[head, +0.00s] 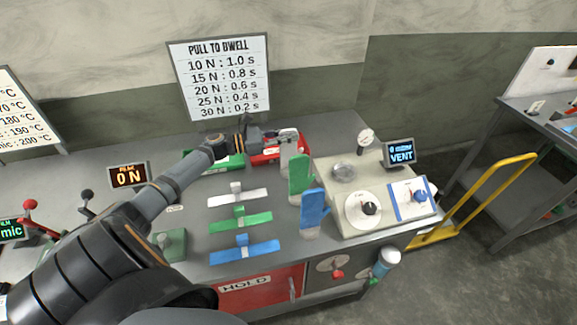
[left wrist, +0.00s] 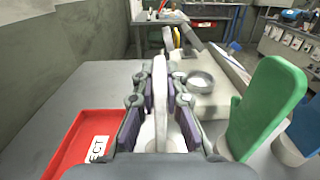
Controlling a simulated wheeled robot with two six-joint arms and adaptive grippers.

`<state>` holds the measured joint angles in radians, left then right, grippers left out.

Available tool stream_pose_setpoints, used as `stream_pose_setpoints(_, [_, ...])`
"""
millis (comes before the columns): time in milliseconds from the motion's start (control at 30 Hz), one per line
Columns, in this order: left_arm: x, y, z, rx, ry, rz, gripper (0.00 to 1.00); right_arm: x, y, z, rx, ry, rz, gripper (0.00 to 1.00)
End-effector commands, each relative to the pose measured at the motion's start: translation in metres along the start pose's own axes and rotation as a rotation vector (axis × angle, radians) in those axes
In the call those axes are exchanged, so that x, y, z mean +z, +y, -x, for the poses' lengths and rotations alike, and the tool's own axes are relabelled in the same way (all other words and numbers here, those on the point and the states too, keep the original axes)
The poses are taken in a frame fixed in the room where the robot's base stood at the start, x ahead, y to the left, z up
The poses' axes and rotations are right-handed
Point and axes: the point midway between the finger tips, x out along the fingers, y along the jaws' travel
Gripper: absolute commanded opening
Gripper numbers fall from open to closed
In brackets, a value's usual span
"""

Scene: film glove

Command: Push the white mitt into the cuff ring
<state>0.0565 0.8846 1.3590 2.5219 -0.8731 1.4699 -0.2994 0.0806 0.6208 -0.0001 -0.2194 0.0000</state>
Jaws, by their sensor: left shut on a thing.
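The white mitt (head: 288,150) is at the back of the bench, left of the grey machine, in the head view. My left gripper (head: 277,135) is at its upper part. In the left wrist view the mitt (left wrist: 159,100) shows edge-on and upright between the two fingers of the left gripper (left wrist: 159,110), which is shut on it. A pale base shows below it; I cannot tell whether they touch. The round metal cuff ring (head: 343,172) sits on the machine's top, right of the mitt. It also shows in the left wrist view (left wrist: 200,82). My right gripper is not in view.
A green mitt (head: 300,174) and a blue mitt (head: 312,208) stand upright in front of the white one. A red tray (head: 262,157) lies beside it on the left. A dial gauge (head: 366,137) and a VENT screen (head: 399,152) stand behind the ring.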

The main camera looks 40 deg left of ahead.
Motion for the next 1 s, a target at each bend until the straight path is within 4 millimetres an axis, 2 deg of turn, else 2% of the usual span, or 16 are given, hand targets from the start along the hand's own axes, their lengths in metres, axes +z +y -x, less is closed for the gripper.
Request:
stream_pose_setpoints(333, [0.001,0.0,0.0,0.0,-0.001,0.0,0.0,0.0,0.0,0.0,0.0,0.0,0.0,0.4])
stream_pose_setpoints(433, [0.007,0.0,0.0,-0.001,-0.001,-0.002,0.0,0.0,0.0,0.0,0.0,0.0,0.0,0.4])
stream_pose_setpoints(800, [0.084,0.0,0.0,-0.002,0.002,-0.004,0.0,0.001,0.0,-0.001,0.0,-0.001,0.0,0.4])
stream_pose_setpoints(1000, [0.1,0.0,0.0,-0.001,0.0,-0.001,0.0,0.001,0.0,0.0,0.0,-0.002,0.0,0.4])
